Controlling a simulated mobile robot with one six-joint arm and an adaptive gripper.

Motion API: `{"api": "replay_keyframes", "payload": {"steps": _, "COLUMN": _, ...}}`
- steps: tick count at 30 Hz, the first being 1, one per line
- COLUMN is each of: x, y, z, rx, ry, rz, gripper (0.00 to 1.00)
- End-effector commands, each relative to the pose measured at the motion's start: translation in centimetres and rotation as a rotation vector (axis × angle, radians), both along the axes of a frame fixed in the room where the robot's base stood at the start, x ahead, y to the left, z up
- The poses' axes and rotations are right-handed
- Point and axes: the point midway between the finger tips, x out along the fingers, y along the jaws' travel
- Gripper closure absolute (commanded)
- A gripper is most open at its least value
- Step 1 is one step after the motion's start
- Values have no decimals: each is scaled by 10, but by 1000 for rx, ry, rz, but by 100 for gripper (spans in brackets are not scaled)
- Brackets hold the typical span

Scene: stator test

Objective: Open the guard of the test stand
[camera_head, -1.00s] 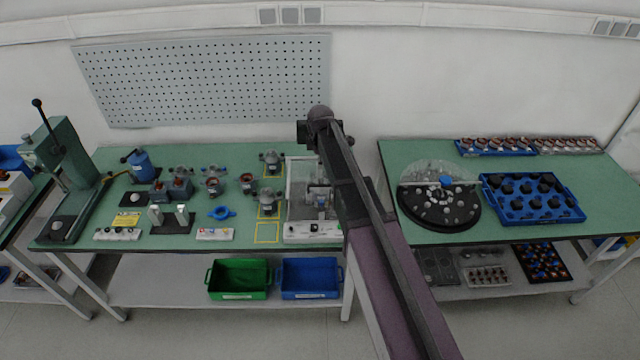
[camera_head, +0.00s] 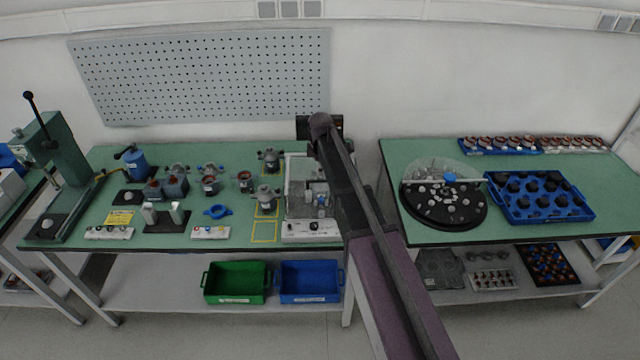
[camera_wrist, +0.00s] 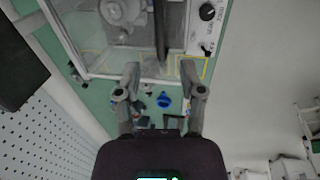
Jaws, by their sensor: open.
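The test stand (camera_head: 296,231) stands at the right end of the left green table, with a white front panel and a clear, boxy guard (camera_head: 297,170) over its fixture. The guard looks closed. In the wrist view, the clear guard (camera_wrist: 70,22) fills the upper left, with the panel and its black knob at the upper right. My gripper (camera_wrist: 162,72) is open and empty, its fingertips close to the near edge of the stand. A dark bar (camera_wrist: 162,35) lies just beyond and between the fingertips; contact cannot be told. In the head view my arm hides the gripper and the stand's right side.
A pegboard (camera_head: 200,75) is on the wall behind. The right table holds a round black turntable (camera_head: 470,218) and a blue tray (camera_head: 585,209). A gap separates the tables.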

Motion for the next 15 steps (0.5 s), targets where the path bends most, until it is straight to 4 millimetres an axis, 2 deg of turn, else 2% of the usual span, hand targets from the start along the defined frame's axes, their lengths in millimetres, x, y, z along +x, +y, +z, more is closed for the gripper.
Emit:
{"api": "replay_keyframes", "payload": {"steps": 1, "x": 1, "y": 0, "z": -8, "rx": 0, "ry": 0, "rz": 0, "gripper": 49}}
{"api": "replay_keyframes", "payload": {"steps": 15, "x": 8, "y": 0, "z": -44, "rx": 0, "ry": 0, "rz": 0, "gripper": 49}}
